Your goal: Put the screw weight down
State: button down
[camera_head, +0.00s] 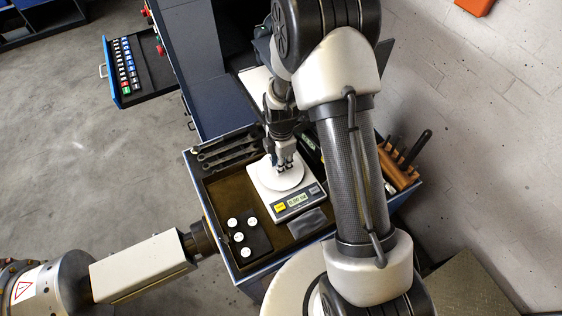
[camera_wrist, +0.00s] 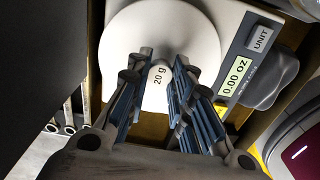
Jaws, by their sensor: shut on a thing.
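The screw weight (camera_wrist: 159,76), a small white piece marked "20 g", is between my fingertips in the wrist view. My gripper (camera_wrist: 165,88) has blue-padded fingers and is shut on it. In the head view my gripper (camera_head: 284,163) points down over the round white pan (camera_head: 272,181) of a digital scale (camera_head: 303,208). The pan (camera_wrist: 190,28) lies behind the weight in the wrist view. The scale's display (camera_wrist: 235,76) reads 0.00 OZ. I cannot tell whether the weight touches the pan. The weight is too hidden to make out in the head view.
A black block (camera_head: 262,243) with several white round weights stands left of the scale in the tray (camera_head: 228,190). Wrenches (camera_head: 228,152) lie behind it. A wooden tool holder (camera_head: 399,174) is at right. An open drawer (camera_head: 136,68) holds coloured pieces at upper left.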

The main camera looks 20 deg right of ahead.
jog(key=shift+f, duration=0.1)
jog(key=c, duration=1.9)
grip_release()
jog(key=shift+f, duration=0.1)
jog(key=o, duration=0.5)
